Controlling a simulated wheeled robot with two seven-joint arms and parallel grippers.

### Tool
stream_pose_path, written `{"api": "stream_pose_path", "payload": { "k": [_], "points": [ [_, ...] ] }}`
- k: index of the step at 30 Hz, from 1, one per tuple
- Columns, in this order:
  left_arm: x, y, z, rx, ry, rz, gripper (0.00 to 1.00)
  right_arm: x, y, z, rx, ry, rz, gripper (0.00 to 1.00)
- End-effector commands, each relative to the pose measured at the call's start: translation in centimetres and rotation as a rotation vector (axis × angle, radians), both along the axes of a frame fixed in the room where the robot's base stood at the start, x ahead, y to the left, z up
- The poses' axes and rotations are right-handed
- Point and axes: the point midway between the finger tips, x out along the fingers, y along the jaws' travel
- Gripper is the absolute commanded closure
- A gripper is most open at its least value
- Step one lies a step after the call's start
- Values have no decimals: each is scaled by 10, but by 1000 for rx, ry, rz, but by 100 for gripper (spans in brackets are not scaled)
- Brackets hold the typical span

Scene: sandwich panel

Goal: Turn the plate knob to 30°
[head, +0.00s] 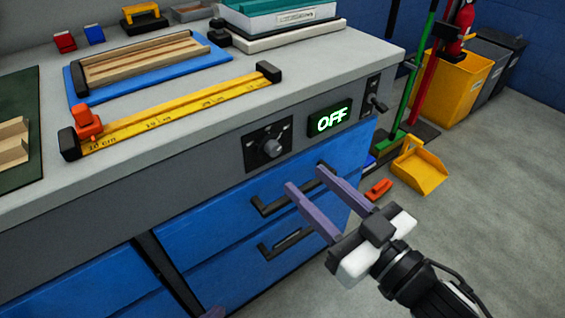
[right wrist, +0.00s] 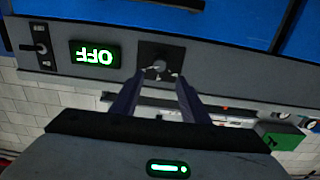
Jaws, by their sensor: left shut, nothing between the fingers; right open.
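The plate knob (head: 272,148) is a round grey knob on a dark square plate on the front panel of the bench. It also shows in the right wrist view (right wrist: 159,66), where the picture is upside down. Its angle is too small to read. My right gripper (head: 306,179) is open, its two purple fingers pointing at the panel, apart from the knob. In the right wrist view the fingertips (right wrist: 160,78) lie either side of the knob's line. Only a purple tip of my left gripper (head: 214,312) shows at the bottom edge; it is shut and empty.
A green OFF display (head: 331,119) and a lever switch (head: 374,98) sit right of the knob. Blue drawers with black handles (head: 285,190) lie below. A yellow ruler rail (head: 180,110) and wooden pieces on a blue board (head: 215,58) lie on the benchtop.

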Motion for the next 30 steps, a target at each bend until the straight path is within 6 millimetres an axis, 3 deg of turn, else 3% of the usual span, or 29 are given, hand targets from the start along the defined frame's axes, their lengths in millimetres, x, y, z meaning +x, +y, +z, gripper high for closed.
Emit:
{"api": "stream_pose_path", "payload": {
  "k": [15, 27, 30],
  "points": [
    [1, -5, -10, 2, 31, -20, 100, 64, 47, 0, 0, -1, 0, 59],
    [6, -8, -6, -1, 22, -29, 100, 71, 52, 0, -1, 2, 0, 59],
    [6, -8, -6, 0, 23, -28, 100, 71, 52, 0, -1, 2, 0, 72]
  ]
}}
